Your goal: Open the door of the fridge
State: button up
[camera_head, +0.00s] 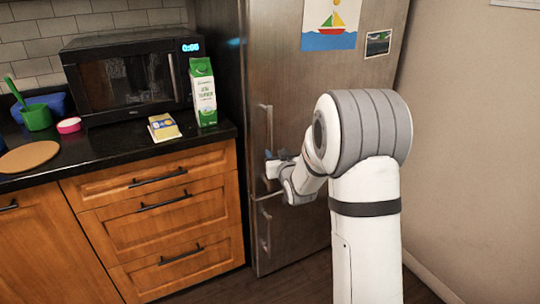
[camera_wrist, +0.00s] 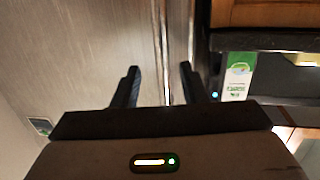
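The steel fridge (camera_head: 290,75) stands in the middle of the head view with its upper door shut. A vertical handle (camera_head: 268,125) runs near that door's left edge. My gripper (camera_head: 272,162) is at the lower part of this handle, partly hidden by my own wrist. In the wrist view the two dark fingers of my gripper (camera_wrist: 160,72) are apart. The handle (camera_wrist: 160,40) shows as a thin bar in the gap between them, with space on both sides. Whether the fingertips reach past the bar in depth is hard to tell.
A lower fridge door has its own handle (camera_head: 264,232). Left of the fridge, a counter holds a microwave (camera_head: 130,75), a green-and-white carton (camera_head: 204,95) and a yellow packet (camera_head: 163,127), above wooden drawers (camera_head: 165,215). A wall (camera_head: 475,150) bounds the right side.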

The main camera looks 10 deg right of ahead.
aim_at(270, 147)
jog(key=shift+t+y, duration=0.4)
jog(key=shift+t, duration=0.1)
jog(key=w, duration=0.3)
jog(key=w+f, duration=0.1)
jog(key=w, duration=0.2)
jog(key=w+a, duration=0.1)
jog(key=w, duration=0.2)
jog(key=shift+f, duration=0.3)
jog(key=shift+c, duration=0.6)
grip_shut()
